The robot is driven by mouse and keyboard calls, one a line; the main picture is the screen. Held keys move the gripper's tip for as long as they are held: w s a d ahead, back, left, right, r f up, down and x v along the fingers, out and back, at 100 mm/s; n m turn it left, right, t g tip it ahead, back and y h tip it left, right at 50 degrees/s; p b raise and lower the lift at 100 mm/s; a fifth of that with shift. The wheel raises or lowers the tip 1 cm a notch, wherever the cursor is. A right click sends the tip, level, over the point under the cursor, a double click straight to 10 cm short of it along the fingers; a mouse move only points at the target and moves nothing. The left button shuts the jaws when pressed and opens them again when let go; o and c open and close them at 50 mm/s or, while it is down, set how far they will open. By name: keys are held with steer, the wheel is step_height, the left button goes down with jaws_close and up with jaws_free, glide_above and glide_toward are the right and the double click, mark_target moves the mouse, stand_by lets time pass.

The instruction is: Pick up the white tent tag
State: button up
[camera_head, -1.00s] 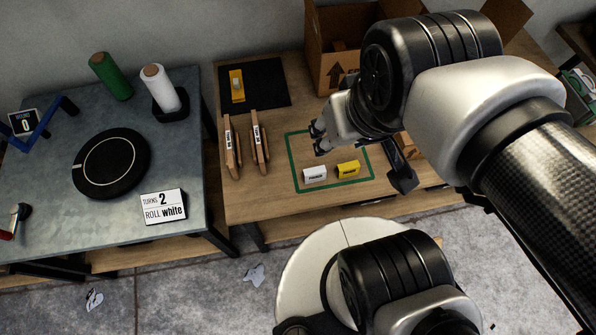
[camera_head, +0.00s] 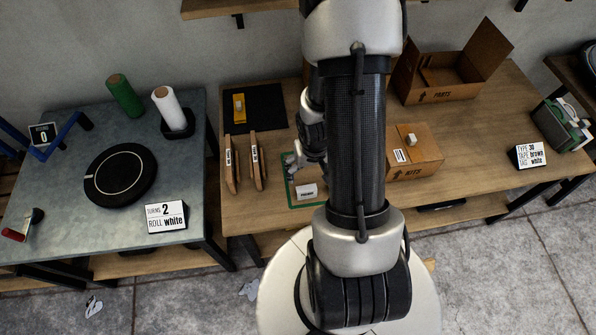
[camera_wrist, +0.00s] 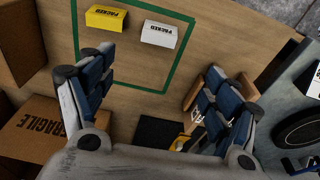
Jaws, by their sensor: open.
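The white tent tag (camera_head: 306,192), marked "PACKED", stands inside the green outline on the wooden table. It also shows at the top of the wrist view (camera_wrist: 158,34). A yellow tent tag (camera_wrist: 105,18) with the same word stands beside it, apart; my arm hides it in the head view. My gripper (camera_head: 296,164) is over the table, just behind the white tag in the picture. In the wrist view its fingers (camera_wrist: 160,88) are wide apart with nothing between them, and the white tag lies beyond the fingertips.
Two wooden pieces with labels (camera_head: 246,160) stand left of the outline. A black mat (camera_head: 267,105) holds a yellow item. A KITS box (camera_head: 416,160) and an open PARTS box (camera_head: 445,94) are on the right. A sign (camera_head: 530,155) reads tape brown, tag white.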

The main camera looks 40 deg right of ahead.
steer(key=b, duration=0.7)
glide_above(307, 188)
steer(key=a, duration=0.1)
steer(key=f, duration=0.8)
steer(key=s+f, duration=0.1)
steer(key=f, duration=0.3)
steer(key=shift+w+d+f+b, duration=0.2)
steer(key=shift+f+b, duration=0.2)
steer(key=shift+f, duration=0.55)
steer(key=shift+w+d+f+b, duration=0.15)
steer(key=shift+f+b, duration=0.2)
steer(key=shift+f, duration=0.55)
steer(key=shift+w+d+f+b, duration=0.15)
steer(key=shift+f+b, duration=0.25)
steer(key=shift+f, duration=0.55)
steer(key=shift+a, duration=0.1)
steer(key=shift+r, duration=0.1)
steer(key=shift+c, duration=0.2)
steer(key=c, duration=0.8)
